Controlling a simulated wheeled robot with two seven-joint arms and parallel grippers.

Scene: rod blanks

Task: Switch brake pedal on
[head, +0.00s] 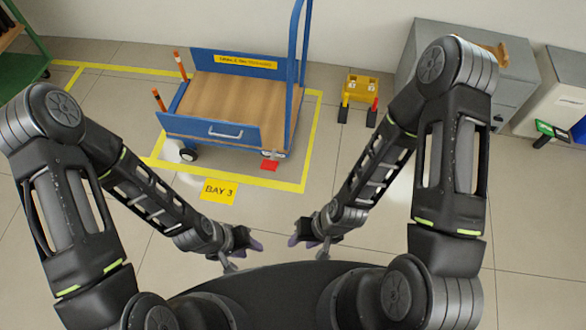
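A blue cart (207,132) with a wooden deck (230,98) stands on the floor inside a yellow-taped bay. A small red pedal (269,165) sticks out low at the cart's near right corner, beside a caster. It is too small to tell whether it is up or down. My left gripper (254,245) and my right gripper (298,240) are close to my body at the bottom middle, nearer than the cart and apart from it. Both show purple fingertips. Nothing is visible in them, and their finger gaps cannot be made out.
A yellow "BAY 3" sign (219,191) lies on the floor before the bay. A yellow box (361,87) with two dark-footed posts stands right of the cart. A grey cabinet (517,87) stands at the right. The tiled floor between me and the cart is clear.

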